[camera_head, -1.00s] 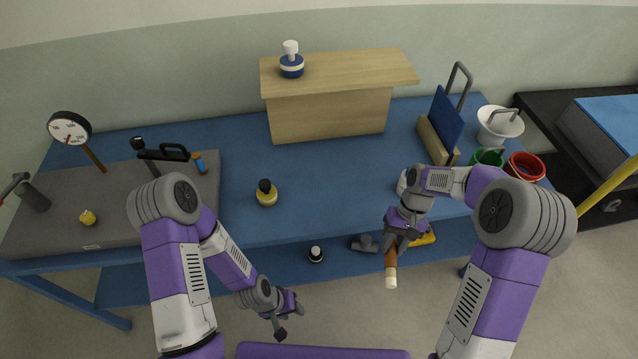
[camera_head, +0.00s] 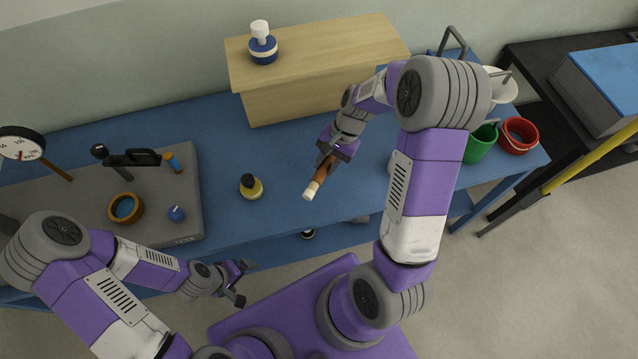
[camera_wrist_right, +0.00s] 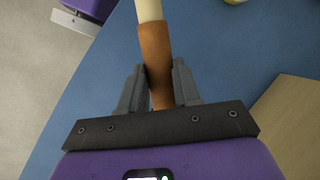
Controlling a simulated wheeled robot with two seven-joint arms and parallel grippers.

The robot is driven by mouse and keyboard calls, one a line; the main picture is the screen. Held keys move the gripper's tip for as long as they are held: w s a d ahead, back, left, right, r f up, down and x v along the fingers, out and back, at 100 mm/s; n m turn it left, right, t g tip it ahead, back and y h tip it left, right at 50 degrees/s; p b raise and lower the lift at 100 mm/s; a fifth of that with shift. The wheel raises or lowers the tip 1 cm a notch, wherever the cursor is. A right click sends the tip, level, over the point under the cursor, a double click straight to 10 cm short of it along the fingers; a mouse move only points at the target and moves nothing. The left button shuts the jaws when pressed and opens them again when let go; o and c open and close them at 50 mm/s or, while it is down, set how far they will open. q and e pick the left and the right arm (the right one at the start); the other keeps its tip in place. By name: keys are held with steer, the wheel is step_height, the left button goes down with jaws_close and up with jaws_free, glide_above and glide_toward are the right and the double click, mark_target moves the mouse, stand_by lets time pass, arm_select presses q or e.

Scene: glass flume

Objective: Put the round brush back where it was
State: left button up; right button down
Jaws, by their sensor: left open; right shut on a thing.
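The round brush (camera_head: 318,183) has a brown handle section and a cream end. My right gripper (camera_head: 328,163) is shut on the brown part and holds it tilted above the blue table, the cream end pointing down and left in the head view. In the right wrist view the brush (camera_wrist_right: 153,42) runs up between the fingers of my right gripper (camera_wrist_right: 158,75); its lower part is hidden by the gripper. My left gripper (camera_head: 241,282) is open and empty, in front of the table's front edge.
A wooden box (camera_head: 330,65) at the back carries a blue and white bottle (camera_head: 263,45). A yellow jar with a black top (camera_head: 251,187) stands left of the brush. Green (camera_head: 480,146) and red buckets (camera_head: 518,136) stand at the right. A grey slab (camera_head: 185,228) with gauge and knobs lies left.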

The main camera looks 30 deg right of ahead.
steer(key=b, duration=0.1)
glide_above(322, 188)
steer(key=d, duration=0.2)
steer(key=f, duration=0.5)
steer(key=shift+a, duration=0.25)
steer(key=shift+w+f+b, duration=0.1)
steer(key=shift+f+b, duration=0.5)
steer(key=shift+f, duration=1.8)
steer(key=shift+f, duration=0.2)
steer(key=c, duration=1.1)
jaws_free()
steer(key=shift+d+r, duration=0.1)
steer(key=shift+r, duration=0.35)
steer(key=p+v, duration=0.2)
steer(key=v, duration=0.9)
steer(key=shift+r, duration=0.3)
